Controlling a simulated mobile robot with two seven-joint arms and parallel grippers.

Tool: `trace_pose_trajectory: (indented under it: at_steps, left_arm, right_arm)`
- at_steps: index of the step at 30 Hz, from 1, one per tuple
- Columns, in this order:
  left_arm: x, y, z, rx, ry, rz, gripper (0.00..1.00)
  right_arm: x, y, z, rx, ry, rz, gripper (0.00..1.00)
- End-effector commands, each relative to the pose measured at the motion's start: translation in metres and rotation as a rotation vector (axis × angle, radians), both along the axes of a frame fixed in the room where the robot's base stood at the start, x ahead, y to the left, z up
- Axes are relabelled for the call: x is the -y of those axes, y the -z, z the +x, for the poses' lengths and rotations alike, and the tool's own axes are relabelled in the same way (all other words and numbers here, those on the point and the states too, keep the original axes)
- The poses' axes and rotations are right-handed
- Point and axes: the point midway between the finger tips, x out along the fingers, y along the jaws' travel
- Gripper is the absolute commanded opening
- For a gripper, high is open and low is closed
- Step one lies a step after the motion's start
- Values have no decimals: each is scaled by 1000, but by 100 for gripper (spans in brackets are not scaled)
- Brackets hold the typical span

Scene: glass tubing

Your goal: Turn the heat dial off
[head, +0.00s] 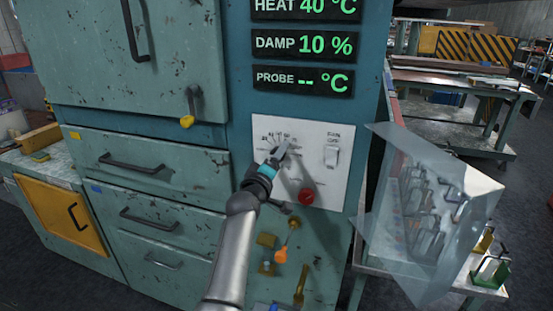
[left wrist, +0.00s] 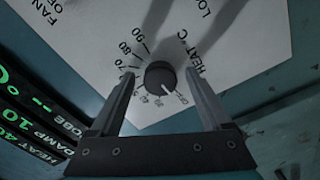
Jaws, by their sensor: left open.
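The heat dial (left wrist: 160,77) is a round dark knob with a light pointer line, on a white panel (left wrist: 235,40). In the left wrist view the line points to the lower right, towards small marks that are hard to read. The numbers 70, 80 and 90 stand left of the knob. My left gripper (head: 281,152) is at the dial in the head view, its fingers covering most of it. In the wrist view the fingers are open, one on each side of the knob; I cannot tell whether they touch it. The HEAT display (head: 305,9) reads 40 °C.
A fan switch (head: 332,152) and a red button (head: 306,195) sit on the same panel, near the gripper. A clear cover (head: 385,235) over several metal pieces stands at the right.

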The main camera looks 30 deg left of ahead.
Motion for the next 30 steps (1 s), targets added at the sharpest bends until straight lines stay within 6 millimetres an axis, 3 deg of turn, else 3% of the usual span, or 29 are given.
trace_pose_trajectory:
  at_steps: [11,30]
  left_arm:
    - [3,0,-13,-2,0,3,82]
    - [27,2,-113,-2,0,0,82]
  right_arm:
    - [0,-1,0,0,1,0,50]
    - [0,-2,0,0,1,0,50]
